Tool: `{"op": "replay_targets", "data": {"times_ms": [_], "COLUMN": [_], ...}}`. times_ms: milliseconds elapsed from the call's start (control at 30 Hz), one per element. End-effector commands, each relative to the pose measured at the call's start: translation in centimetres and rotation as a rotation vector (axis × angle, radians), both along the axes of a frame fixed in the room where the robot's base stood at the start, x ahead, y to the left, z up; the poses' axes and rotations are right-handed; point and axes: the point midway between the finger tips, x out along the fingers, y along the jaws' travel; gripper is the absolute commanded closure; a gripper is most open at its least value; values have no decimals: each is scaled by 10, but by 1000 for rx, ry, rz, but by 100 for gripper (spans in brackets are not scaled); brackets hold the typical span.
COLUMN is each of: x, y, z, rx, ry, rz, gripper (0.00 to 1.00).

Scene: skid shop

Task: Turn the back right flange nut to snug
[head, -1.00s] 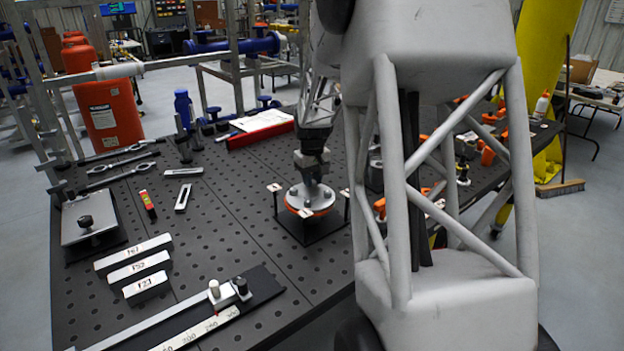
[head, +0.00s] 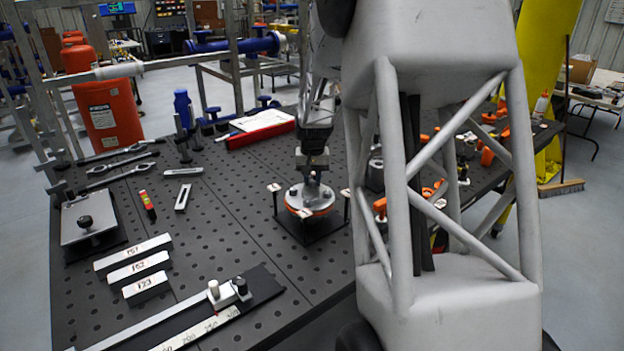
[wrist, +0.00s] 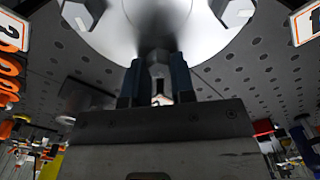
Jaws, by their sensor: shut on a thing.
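The round grey flange (head: 308,196) with an orange ring under it sits on a black base plate (head: 322,233) in the middle of the table. In the wrist view the flange (wrist: 190,25) fills the top, with hex nuts at its left (wrist: 80,14) and right (wrist: 232,10). My gripper (head: 312,178) is over the flange's far side. In the wrist view its two dark blue fingers (wrist: 157,90) are shut on a flange nut (wrist: 158,72) at the flange's edge. The fingers hide most of that nut. How tight it sits cannot be seen.
Posts with small number tags (head: 274,187) stand around the flange. A red tray (head: 262,135) with papers lies behind. Labelled bars (head: 138,268) and a sliding gauge (head: 228,293) lie at front left. Orange clamps (head: 380,206) are on the right, partly behind my arm.

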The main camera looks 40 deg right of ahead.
Motion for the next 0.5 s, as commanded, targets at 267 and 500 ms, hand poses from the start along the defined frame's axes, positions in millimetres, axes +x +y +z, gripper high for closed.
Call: {"op": "replay_targets", "data": {"times_ms": [267,500], "x": [0,0], "y": [-1,-1], "z": [2,2], "rx": [0,-1], "ry": [-2,-3], "rz": [-210,-314], "gripper": [100,100]}}
